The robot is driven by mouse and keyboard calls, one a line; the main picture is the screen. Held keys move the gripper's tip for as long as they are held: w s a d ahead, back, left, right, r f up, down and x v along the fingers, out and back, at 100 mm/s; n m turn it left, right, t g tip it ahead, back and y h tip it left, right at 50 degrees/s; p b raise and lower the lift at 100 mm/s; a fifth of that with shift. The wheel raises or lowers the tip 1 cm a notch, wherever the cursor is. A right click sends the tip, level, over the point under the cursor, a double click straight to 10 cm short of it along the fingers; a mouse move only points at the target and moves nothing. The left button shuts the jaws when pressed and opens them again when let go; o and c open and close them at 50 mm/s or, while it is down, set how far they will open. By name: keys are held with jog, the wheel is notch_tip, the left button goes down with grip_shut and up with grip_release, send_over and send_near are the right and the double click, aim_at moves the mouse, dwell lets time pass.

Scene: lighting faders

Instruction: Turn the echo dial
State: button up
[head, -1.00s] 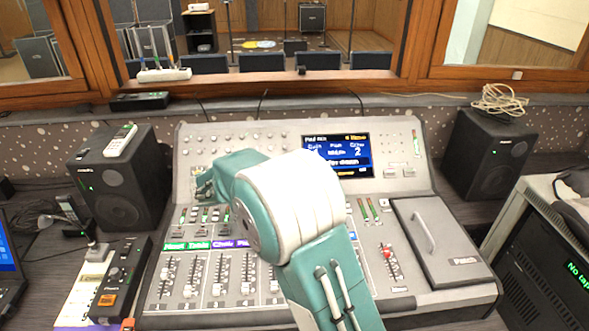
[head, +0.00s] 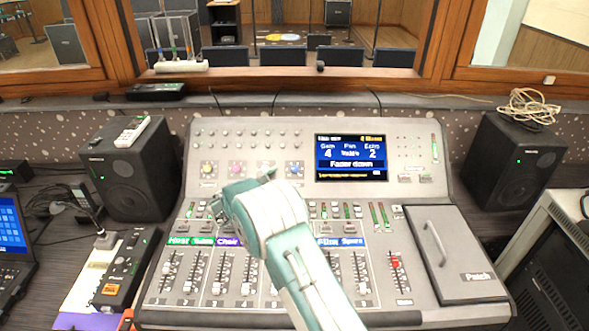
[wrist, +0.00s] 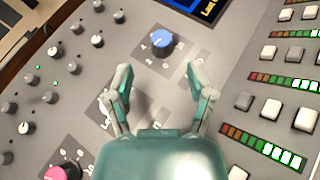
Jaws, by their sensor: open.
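In the wrist view my gripper (wrist: 160,76) is open and empty, its two fingers spread just below a blue dial (wrist: 162,41). The dial stands in a dark square on the sloped grey console and no finger touches it. The same blue dial (head: 295,169) shows in the head view, right of my arm. A pink dial (wrist: 62,173) is at the wrist view's bottom left; a yellow dial (head: 207,169) is further left in the head view. A pale dial lies largely hidden behind my left finger. The dial labels are too small to read, so I cannot tell which says echo.
The console screen (head: 351,158) reads Gain 4, Echo 2 and "Fader down". Small knobs (wrist: 97,41) stand left of the blue dial, and buttons (wrist: 271,112) with level meters (wrist: 283,82) stand right. Faders (head: 221,270) fill the lower console. Speakers (head: 131,170) flank it.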

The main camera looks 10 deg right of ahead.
aim_at(292, 171)
jog(key=x, duration=0.7)
jog(key=shift+s+d, duration=0.1)
jog(key=shift+s, duration=0.05)
